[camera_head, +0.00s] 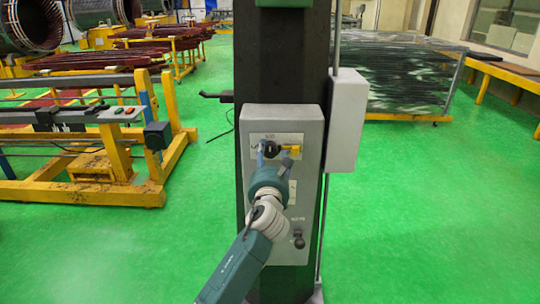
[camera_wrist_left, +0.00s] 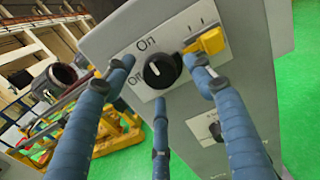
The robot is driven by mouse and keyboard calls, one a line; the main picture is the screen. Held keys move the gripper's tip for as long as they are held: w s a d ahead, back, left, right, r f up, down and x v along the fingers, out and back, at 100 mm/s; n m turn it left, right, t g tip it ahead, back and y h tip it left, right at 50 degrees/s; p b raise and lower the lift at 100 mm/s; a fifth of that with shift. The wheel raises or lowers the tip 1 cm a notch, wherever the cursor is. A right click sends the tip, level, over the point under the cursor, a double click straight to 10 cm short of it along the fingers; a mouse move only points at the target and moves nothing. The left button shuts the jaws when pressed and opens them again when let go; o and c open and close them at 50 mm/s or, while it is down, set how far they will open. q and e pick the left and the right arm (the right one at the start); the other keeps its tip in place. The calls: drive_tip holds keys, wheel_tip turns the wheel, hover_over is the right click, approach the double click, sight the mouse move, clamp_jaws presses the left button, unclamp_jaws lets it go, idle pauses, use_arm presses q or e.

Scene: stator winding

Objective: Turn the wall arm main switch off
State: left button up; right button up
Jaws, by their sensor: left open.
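The main switch is a round black knob with a white mark (camera_wrist_left: 160,71) on a white plate of a grey control box (camera_head: 310,125). Labels reading On and Off stand beside the knob in the left wrist view. My left gripper (camera_wrist_left: 160,78) is open, its three blue fingers spread around the knob, with nothing held. Whether a fingertip touches the knob or plate I cannot tell. In the head view my left gripper (camera_head: 274,158) reaches up in front of the box and partly hides the plate. My right gripper is not in view.
A yellow handle (camera_wrist_left: 207,42) sits right of the knob, close to one finger. A smaller black switch (camera_head: 298,240) is low on the box. The box hangs on a dark column (camera_head: 280,60), with another grey box (camera_head: 347,120) at its right. Green floor is open around.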

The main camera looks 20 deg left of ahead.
use_arm(q)
drive_tip(key=shift+w, duration=0.1)
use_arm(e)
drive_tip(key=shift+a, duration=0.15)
use_arm(q)
drive_tip(key=shift+c, duration=0.7)
drive_tip(key=c, duration=1)
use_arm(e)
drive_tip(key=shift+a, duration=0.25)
